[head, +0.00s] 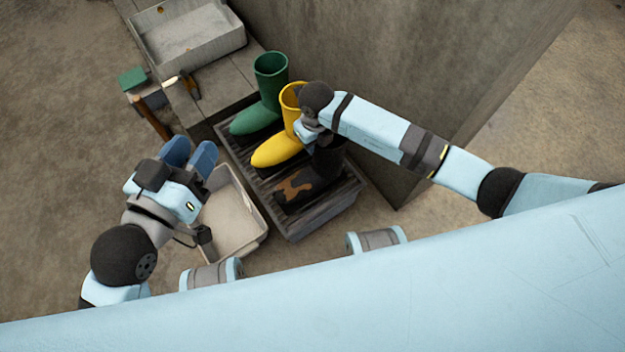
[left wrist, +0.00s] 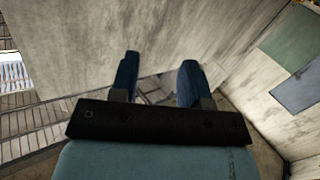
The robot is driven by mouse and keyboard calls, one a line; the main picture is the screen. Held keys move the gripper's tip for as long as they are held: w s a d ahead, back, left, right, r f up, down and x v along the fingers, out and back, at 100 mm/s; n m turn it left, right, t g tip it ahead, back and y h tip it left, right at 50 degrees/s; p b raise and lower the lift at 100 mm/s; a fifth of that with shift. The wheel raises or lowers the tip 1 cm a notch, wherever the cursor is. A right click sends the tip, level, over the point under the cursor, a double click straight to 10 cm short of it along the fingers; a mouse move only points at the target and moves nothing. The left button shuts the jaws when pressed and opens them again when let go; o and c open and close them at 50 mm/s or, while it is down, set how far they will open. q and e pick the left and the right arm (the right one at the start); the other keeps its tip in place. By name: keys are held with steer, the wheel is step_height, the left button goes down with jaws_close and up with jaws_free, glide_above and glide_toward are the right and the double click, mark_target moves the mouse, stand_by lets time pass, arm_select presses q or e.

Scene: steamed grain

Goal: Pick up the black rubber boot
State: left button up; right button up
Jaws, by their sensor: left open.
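The black rubber boot (head: 318,178), with a brown patch on its foot, stands on a dark slatted rack (head: 297,225) in the head view. Its upper part is partly hidden by my right arm. My right gripper (head: 308,132) is over the top of the black boot, beside the yellow boot; its fingers are mostly hidden, so I cannot tell whether it holds anything. My left gripper (head: 190,153) is open and empty, left of the rack. Its two blue fingers also show apart in the left wrist view (left wrist: 157,78), with no boot between them.
A yellow boot (head: 277,150) and a green boot (head: 262,108) stand on the rack beside the black one. A pale empty tray (head: 232,215) lies left of the rack. A stone sink (head: 190,38) and a brush are behind. A concrete wall (head: 420,80) rises at right.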

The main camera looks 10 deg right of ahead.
mark_target(326, 171)
step_height(326, 171, down, 4)
steer(key=shift+a+b, duration=0.1)
steer(key=shift+b, duration=0.75)
jaws_close()
arm_select(q)
steer(key=shift+w+a+r+m+t, duration=0.1)
steer(key=shift+w+a+m+t, duration=0.25)
steer(key=shift+w+m+t, duration=0.25)
arm_select(e)
steer(key=shift+r, duration=0.1)
